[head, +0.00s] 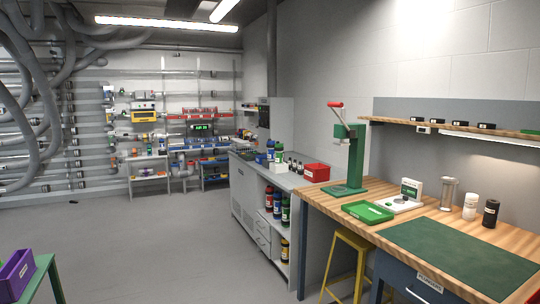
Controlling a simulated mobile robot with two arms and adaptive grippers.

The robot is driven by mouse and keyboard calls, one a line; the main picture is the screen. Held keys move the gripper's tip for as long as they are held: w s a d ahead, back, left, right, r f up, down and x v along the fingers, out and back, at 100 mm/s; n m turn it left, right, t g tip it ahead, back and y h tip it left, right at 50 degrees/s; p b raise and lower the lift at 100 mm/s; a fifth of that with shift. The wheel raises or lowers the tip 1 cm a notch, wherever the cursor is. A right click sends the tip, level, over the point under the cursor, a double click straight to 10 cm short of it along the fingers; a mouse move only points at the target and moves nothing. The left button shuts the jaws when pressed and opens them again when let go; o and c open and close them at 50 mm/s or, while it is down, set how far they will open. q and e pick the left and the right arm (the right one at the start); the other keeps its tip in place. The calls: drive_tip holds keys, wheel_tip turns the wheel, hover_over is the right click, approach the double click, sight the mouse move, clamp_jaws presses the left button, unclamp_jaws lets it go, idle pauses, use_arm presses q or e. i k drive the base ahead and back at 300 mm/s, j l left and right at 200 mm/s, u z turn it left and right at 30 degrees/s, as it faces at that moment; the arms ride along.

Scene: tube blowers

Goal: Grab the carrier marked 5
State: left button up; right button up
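Several carrier-like canisters are in the head view, but no number 5 can be read on any of them. A red-banded canister (269,199), a blue one (277,206) and a green one (285,212) stand on the open shelf of the grey counter. A yellow-banded one (284,250) is on the shelf below. A blue canister (270,150) and a green one (279,153) stand on the counter top. A clear cylinder (449,194), a white bottle (470,206) and a black bottle (490,213) stand on the wooden bench. Neither gripper is in view.
The wooden bench (335,205) at right holds a green press (356,160), a green tray (367,212) and a scale (404,196). A yellow stool (352,240) stands under it. A purple bin (16,272) is at lower left. The middle floor (150,250) is clear.

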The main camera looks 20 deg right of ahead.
sight(270, 146)
drive_tip(key=i+l+z, duration=0.15)
drive_tip(key=i, duration=0.8)
drive_tip(key=i+z, duration=0.2)
drive_tip(key=i, duration=0.75)
drive_tip(key=i+j+z, duration=0.15)
drive_tip(key=i, duration=0.75)
